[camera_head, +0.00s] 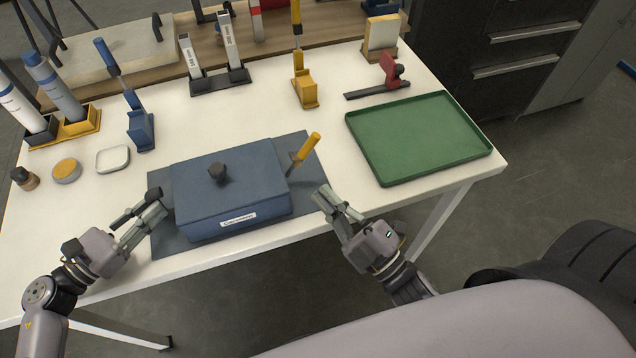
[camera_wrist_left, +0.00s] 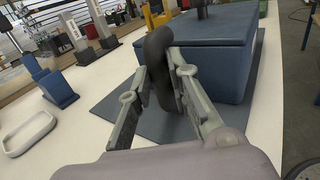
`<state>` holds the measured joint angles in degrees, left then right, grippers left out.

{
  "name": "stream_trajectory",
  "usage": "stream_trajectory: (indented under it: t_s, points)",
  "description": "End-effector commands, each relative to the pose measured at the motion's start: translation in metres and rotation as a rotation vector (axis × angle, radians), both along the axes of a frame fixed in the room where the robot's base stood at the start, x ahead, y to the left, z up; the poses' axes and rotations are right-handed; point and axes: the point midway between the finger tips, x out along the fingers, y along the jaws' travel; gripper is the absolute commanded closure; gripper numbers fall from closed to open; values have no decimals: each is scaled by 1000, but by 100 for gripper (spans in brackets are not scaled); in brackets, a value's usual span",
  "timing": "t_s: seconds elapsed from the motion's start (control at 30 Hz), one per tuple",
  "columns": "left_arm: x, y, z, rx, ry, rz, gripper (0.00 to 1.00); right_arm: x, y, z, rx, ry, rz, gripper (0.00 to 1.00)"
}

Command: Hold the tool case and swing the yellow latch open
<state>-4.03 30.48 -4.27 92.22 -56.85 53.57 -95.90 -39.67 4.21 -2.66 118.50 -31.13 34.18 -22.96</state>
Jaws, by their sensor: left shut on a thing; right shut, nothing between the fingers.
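The yellow latch (camera_head: 306,150) sticks up at a slant by the case's right side. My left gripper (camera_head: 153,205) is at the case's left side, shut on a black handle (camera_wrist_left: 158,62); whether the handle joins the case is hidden. The case also shows in the left wrist view (camera_wrist_left: 215,55). My right gripper (camera_head: 335,197) is shut and empty, right of the case and below the latch, apart from both.
The dark mat (camera_head: 165,240) lies under the case. A green tray (camera_head: 420,140) is at the right. Blue and yellow stands, bottles, a white dish (camera_head: 112,159) and small jars line the left and back.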

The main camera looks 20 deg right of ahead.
Motion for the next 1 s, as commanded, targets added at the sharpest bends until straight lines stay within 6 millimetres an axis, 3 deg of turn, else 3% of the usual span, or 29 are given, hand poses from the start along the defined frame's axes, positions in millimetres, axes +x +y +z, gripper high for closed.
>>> stream_trajectory:
  t_s: [0.37,0.4,0.7,1.0]
  points:
    - [0,0,1,-4,2,-1,100,-1,0,0,-1,-1,0,100]
    - [0,-1,1,-4,2,-1,80,-1,0,0,-1,-1,0,100]
    - [0,0,0,-1,0,-1,60,-1,0,0,-1,0,0,100]
    - [0,0,0,-1,1,0,59,-1,0,0,-1,0,0,100]
